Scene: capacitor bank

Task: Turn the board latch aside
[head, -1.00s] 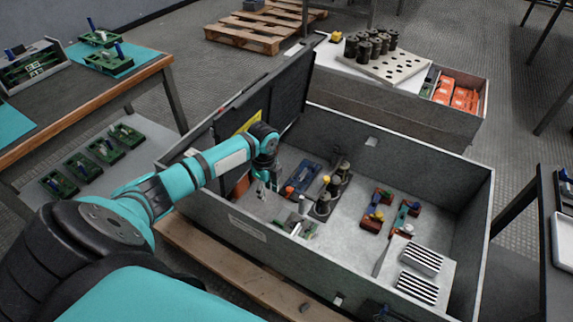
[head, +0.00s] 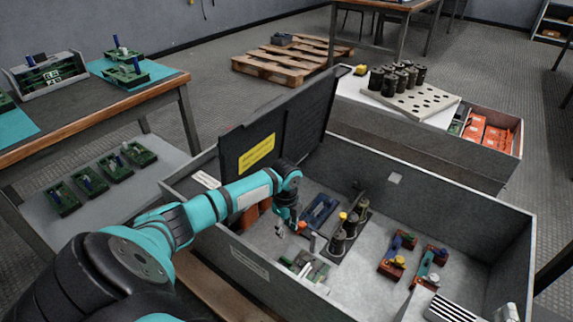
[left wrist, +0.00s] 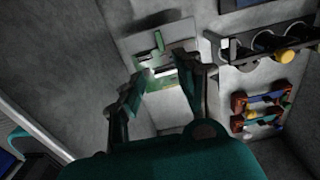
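A small green circuit board (head: 305,266) lies on the floor of the open grey cabinet, near its front wall. In the left wrist view the board (left wrist: 150,66) lies beyond the fingers, with a green upright piece, perhaps the latch (left wrist: 158,42), at its far side. My left gripper (head: 294,228) reaches over the cabinet's front wall and hangs above and behind the board in the head view. The latch is too small to make out in the head view. My right gripper is not seen.
Dark capacitors (head: 345,232), one yellow-topped, stand right of the left gripper. A blue part (head: 318,210) lies behind it. Red-and-blue parts (head: 396,256) lie farther right. Cabinet walls (head: 440,195) enclose the space; the raised lid (head: 285,120) stands behind my left arm.

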